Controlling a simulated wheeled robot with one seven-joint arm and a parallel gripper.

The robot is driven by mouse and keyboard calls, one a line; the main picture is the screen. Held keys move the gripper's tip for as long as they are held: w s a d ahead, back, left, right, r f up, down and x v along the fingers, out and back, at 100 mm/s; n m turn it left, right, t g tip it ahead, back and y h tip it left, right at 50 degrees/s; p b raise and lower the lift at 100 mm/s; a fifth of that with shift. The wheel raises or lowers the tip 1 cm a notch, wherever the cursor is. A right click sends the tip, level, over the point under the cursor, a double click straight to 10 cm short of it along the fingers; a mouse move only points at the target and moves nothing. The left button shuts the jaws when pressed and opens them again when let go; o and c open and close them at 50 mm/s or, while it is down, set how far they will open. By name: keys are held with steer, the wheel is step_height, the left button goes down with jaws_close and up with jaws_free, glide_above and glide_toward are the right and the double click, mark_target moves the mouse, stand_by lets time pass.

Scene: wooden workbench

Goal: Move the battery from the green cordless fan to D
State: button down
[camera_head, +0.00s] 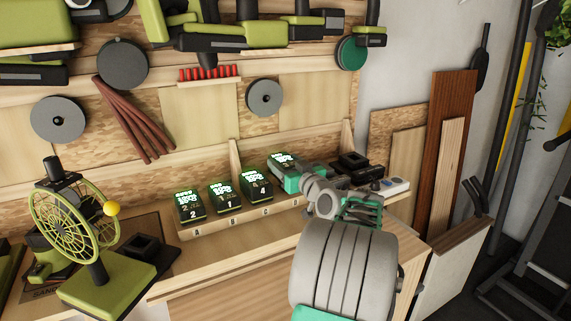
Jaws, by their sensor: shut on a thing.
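The green cordless fan (72,225) stands on the bench at the left, with a round wire guard, a yellow knob and a green base. My gripper (290,172) is at the right end of the battery row, shut on a green and black battery (281,160) with a lit top. The battery is at or just above the shelf, right of C; I cannot tell whether it touches. Three upright batteries, marked 2 (190,206), 1 (225,197) and 4 (257,185), stand at A, B and C.
A black charger-like block (354,165) and a white device (394,186) lie right of my gripper. Wooden dividers rise behind the shelf. Green tools (220,38) hang above. Bare bench lies in front of the row. Wood boards (452,140) lean at the right.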

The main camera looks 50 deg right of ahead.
steer(key=shift+f+b, duration=1.1)
steer(key=shift+b, duration=0.35)
